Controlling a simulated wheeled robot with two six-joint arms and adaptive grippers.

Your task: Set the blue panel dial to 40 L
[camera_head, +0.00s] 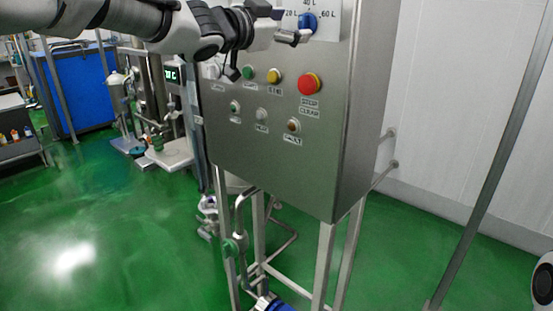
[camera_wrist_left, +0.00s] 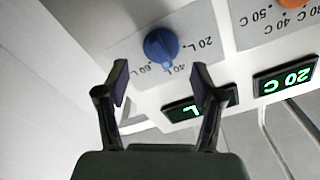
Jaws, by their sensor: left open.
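The blue panel dial (camera_head: 308,21) sits on a white label marked 20 L, 40 L and 60 L, high on a steel control cabinet. It also shows upside down in the left wrist view (camera_wrist_left: 160,44). My left gripper (camera_head: 289,25) is just left of the dial in the head view. In the left wrist view its two fingers (camera_wrist_left: 162,84) are apart and empty, with the dial ahead between and beyond them, not touching. A green-lit display ending in L (camera_wrist_left: 188,111) is partly hidden by a finger.
The cabinet (camera_head: 270,150) carries a red button (camera_head: 309,84), a yellow button (camera_head: 274,76) and a green button (camera_head: 247,74) below my left gripper. An orange dial (camera_wrist_left: 290,4) and a 20 C display (camera_wrist_left: 285,81) are beside the blue dial's label. Green floor is open at left.

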